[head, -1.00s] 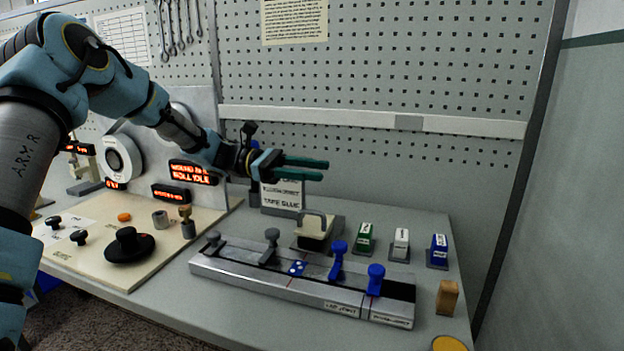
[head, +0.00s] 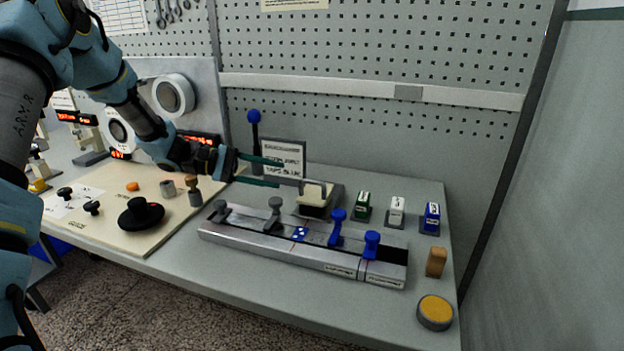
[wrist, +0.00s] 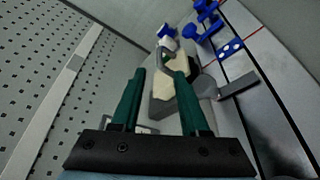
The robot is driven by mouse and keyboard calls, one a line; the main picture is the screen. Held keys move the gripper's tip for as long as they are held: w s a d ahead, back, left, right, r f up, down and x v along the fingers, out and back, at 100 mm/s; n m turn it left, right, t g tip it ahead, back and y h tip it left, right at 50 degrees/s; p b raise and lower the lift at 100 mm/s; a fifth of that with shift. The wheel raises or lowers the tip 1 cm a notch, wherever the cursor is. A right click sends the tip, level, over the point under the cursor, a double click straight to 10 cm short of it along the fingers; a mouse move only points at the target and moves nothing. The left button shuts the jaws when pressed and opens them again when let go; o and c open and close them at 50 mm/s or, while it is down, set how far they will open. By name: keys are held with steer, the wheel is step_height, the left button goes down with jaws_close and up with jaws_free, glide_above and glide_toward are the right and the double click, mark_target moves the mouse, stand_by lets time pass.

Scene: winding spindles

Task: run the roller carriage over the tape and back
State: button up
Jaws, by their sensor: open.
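My gripper (head: 262,172) is open and empty, its two green fingers pointing right, above and to the left of the roller carriage (head: 314,196). The carriage is a cream block with a handle on a grey base, behind the splicing rail (head: 270,247). In the wrist view the cream carriage (wrist: 174,92) shows just beyond and between the fingertips (wrist: 160,85), apart from them as far as I can tell. The blue tape piece with white dots (head: 300,233) lies on the rail. Two blue clamps (head: 336,228) and two grey clamps (head: 274,213) stand along it.
Green, white and blue tape blocks (head: 397,211) stand right of the carriage. A wooden block (head: 436,262) and a yellow-topped disc (head: 435,311) are at the right edge. A blue-knobbed lever (head: 254,130) and a sign (head: 284,158) stand behind. A black knob (head: 141,215) sits left.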

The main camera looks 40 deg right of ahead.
mark_target(307, 181)
steer(key=p+x, duration=0.3)
steer(key=x, duration=0.5)
steer(key=shift+s+d, duration=0.2)
steer(key=shift+s, duration=0.05)
steer(key=shift+s+d+f, duration=0.2)
steer(key=shift+s+d, duration=0.25)
steer(key=shift+d, duration=0.1)
steer(key=shift+c, duration=0.2)
jaws_close()
stand_by(0.5)
